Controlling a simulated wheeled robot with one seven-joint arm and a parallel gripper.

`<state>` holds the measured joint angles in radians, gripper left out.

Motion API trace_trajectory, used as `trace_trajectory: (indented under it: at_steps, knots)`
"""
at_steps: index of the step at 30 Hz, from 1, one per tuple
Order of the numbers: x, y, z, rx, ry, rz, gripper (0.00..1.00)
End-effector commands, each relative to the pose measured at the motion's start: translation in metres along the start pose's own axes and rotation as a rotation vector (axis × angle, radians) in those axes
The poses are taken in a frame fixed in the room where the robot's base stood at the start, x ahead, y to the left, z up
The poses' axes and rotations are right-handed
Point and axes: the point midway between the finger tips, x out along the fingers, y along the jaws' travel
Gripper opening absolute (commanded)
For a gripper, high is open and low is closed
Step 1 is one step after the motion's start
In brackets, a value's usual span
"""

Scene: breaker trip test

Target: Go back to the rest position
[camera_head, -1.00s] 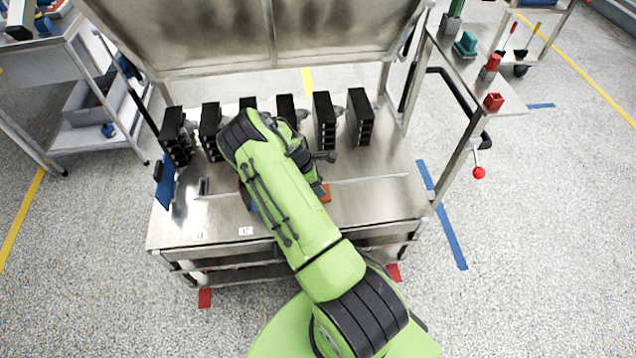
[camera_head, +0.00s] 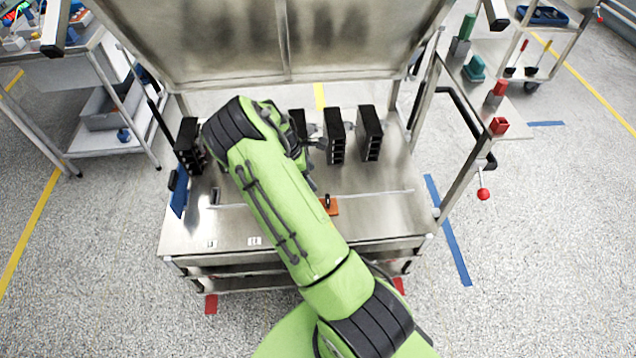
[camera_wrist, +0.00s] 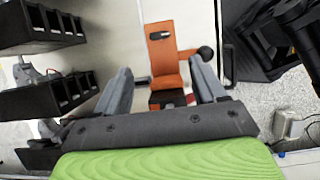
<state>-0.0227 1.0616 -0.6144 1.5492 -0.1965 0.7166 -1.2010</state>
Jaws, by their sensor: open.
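My gripper (camera_wrist: 160,68) shows in the wrist view with its two grey fingers spread apart and nothing held between them. An orange device with a black slot and a black lower part (camera_wrist: 162,50) appears beyond the fingers, in the gap between them. In the head view, my green arm reaches over the metal workbench (camera_head: 375,215) and hides the gripper. An orange piece with a small black lever (camera_head: 331,208) lies on the bench just right of my arm. Black breaker blocks (camera_head: 368,135) stand in a row at the back; my arm hides some of them.
Black blocks also fill the left of the wrist view (camera_wrist: 45,98). A tall metal panel (camera_head: 350,40) rises behind the bench. A side shelf (camera_head: 515,125) with red and green parts and a red-knobbed lever (camera_head: 483,194) stand right. A blue plate (camera_head: 180,193) is at the left edge.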

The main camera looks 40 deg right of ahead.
Motion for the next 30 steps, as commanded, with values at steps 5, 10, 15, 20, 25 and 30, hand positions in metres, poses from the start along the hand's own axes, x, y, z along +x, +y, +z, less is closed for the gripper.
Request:
trace_trajectory:
  at_steps: [5, 10, 15, 20, 25, 30]
  knots:
    - [-0.019, 0.0, 0.0, 0.0, 0.0, 0.0, 0.7]
    - [-0.019, 0.0, 0.0, 0.0, -0.001, -0.001, 0.7]
    - [-0.019, 0.0, 0.0, 0.0, -0.001, 0.0, 0.7]
    - [-0.019, 0.0, 0.0, 0.001, 0.0, 0.0, 0.7]
    - [-0.07, -0.01, 0.002, 0.125, 0.092, 0.015, 0.7]
    - [-0.176, -0.055, 0.01, 0.385, 0.298, 0.017, 0.7]
